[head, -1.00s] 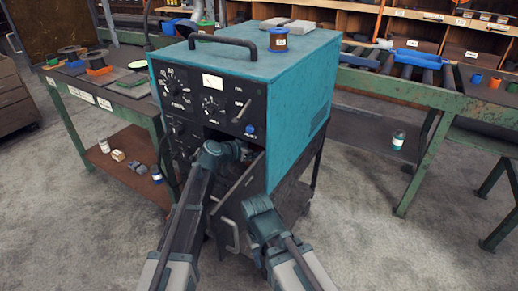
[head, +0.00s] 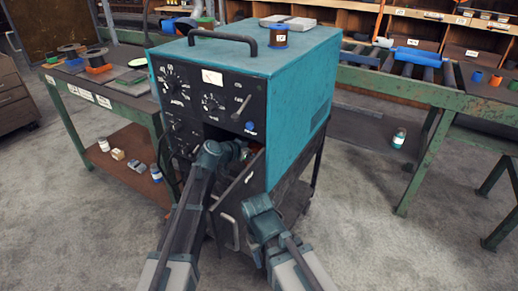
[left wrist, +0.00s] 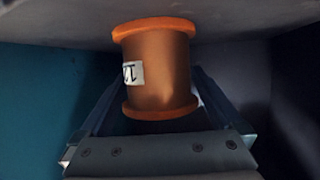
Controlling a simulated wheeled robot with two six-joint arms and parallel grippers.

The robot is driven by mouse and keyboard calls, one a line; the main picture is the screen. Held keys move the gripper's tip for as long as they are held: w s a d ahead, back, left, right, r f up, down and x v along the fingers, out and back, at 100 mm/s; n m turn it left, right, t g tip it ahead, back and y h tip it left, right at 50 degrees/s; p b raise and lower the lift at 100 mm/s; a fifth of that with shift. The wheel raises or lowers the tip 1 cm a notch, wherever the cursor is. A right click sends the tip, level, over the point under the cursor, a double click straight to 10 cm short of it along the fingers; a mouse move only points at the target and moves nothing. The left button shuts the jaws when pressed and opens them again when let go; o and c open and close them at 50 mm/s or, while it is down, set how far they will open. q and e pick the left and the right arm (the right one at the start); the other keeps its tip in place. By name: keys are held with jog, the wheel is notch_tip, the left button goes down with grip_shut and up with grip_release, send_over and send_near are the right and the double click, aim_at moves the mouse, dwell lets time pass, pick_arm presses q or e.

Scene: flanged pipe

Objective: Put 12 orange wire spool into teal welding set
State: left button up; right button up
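The teal welding set (head: 295,95) stands in the middle of the head view, with dials on its dark front and an open compartment low in it. My left gripper (head: 240,150) reaches into that compartment. In the left wrist view, the orange wire spool (left wrist: 160,75) with copper-coloured wire and a label reading 12, shown upside down, sits between the fingers of my left gripper (left wrist: 157,95). The fingers appear shut on it; their contact is partly hidden. One flange meets a grey surface at the picture's top.
The compartment door (head: 238,205) hangs open with a handle. Another spool (head: 278,37) stands on top of the welding set. A green bench (head: 100,85) at left holds more spools. A roller conveyor (head: 400,80) runs behind at right.

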pick_arm(q)
jog(key=s+f+p+v, duration=0.1)
jog(key=f+p+v, duration=0.1)
jog(key=v, duration=1)
jog(key=s+f+p+v, duration=0.1)
jog(key=s+p+v, duration=0.1)
jog(key=v, duration=1)
jog(key=shift+s+d+f+p, duration=0.15)
jog(key=shift+s+f+p, duration=0.2)
jog(key=shift+p, duration=0.3)
